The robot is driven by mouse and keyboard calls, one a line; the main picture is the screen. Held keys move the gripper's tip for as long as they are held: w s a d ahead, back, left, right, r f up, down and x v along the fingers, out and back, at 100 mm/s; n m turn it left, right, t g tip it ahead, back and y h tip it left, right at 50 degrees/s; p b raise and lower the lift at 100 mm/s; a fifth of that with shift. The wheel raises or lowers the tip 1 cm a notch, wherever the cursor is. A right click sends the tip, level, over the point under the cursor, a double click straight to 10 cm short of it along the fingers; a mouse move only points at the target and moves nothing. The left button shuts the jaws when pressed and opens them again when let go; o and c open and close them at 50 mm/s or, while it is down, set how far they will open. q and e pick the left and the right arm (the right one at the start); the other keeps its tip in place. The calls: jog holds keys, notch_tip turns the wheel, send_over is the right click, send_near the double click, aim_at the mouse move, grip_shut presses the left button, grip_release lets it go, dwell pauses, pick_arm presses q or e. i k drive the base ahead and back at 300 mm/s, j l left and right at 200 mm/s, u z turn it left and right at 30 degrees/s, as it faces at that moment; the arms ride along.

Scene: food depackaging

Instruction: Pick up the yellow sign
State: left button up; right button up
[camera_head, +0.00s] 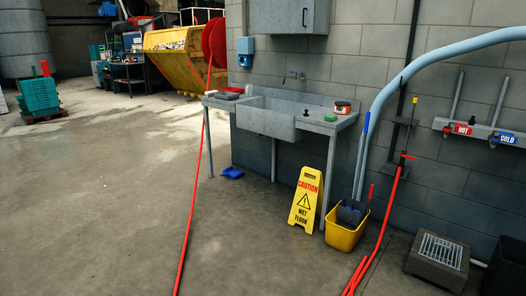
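The yellow sign (305,199) is a wet-floor caution board with red and black print. It stands upright on the concrete floor, in front of the wall and by the right front leg of the sink table. Neither of my grippers shows in the head view, and nothing is touching the sign.
A yellow bucket (344,236) with tools in it stands just right of the sign. The grey sink table (270,115) is behind it. Red hoses (187,228) (380,236) run along the floor on both sides. A grated drain box (437,260) is at right. The floor at left is open.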

aim_at(308, 201)
jog(key=i, duration=1.3)
jog(key=i+j+z, duration=0.1)
jog(key=i, duration=1.2)
jog(key=i+j+z, duration=0.1)
jog(key=i+z, duration=0.35)
jog(key=i+j+z, duration=0.7)
jog(key=i+z, duration=0.15)
jog(key=i+j+z, duration=0.4)
jog(key=k+j, duration=0.1)
